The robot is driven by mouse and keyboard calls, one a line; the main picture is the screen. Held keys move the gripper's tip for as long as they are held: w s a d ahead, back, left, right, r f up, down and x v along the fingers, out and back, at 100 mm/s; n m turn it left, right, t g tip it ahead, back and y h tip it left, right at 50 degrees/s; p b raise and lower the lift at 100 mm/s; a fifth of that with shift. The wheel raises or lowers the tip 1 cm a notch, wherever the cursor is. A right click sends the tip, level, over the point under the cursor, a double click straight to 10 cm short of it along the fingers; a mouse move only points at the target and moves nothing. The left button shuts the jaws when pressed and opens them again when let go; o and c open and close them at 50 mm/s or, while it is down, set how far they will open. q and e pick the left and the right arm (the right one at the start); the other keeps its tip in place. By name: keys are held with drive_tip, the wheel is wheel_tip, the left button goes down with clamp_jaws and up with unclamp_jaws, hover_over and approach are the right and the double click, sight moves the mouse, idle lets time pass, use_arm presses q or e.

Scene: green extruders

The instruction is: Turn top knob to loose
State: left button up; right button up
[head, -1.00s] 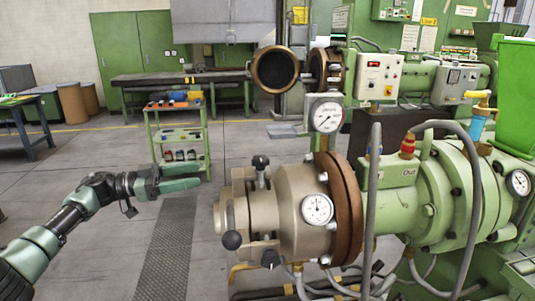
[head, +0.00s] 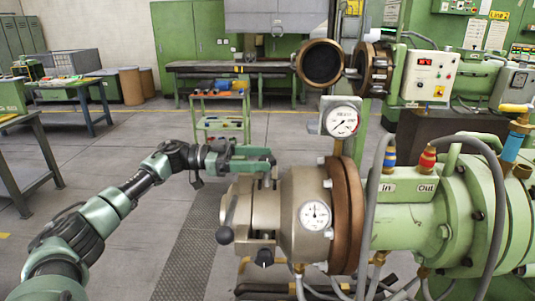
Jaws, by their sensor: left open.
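The beige extruder head (head: 290,205) is at the centre, with a dark handle and ball knob (head: 225,235) on its left side and a dark bottom knob (head: 263,257) below. My left gripper (head: 270,161), green, reaches in from the left, open, at the top of the head's left part, where the top knob is. The fingers cover most of that knob. I cannot tell whether they touch it. My right gripper is not in view.
A pressure gauge (head: 341,121) stands above the head and a second gauge (head: 314,214) sits on its front. Grey hoses (head: 376,190) run down at the right. A green shelf cart (head: 221,118) stands behind. Open floor lies to the left.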

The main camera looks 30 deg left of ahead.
use_arm(q)
drive_tip(key=shift+x, duration=1.05)
drive_tip(key=shift+d, duration=0.1)
drive_tip(key=c, duration=1.4)
drive_tip(key=shift+o, duration=0.2)
drive_tip(key=n+t+y+p, duration=0.3)
drive_tip(key=t, duration=0.1)
drive_tip(key=shift+s+r+p, duration=0.15)
drive_tip(key=shift+p, duration=0.25)
drive_tip(key=n+t+y+p, duration=0.2)
drive_tip(key=n+y, duration=0.1)
drive_tip(key=y, duration=0.1)
drive_tip(key=shift+n+t+p, duration=0.3)
drive_tip(key=shift+t+p, duration=0.05)
drive_tip(key=shift+t, duration=0.05)
drive_tip(key=shift+n+t+y+p, duration=0.3)
drive_tip(key=shift+n+y, duration=0.1)
drive_tip(key=shift+y, duration=0.4)
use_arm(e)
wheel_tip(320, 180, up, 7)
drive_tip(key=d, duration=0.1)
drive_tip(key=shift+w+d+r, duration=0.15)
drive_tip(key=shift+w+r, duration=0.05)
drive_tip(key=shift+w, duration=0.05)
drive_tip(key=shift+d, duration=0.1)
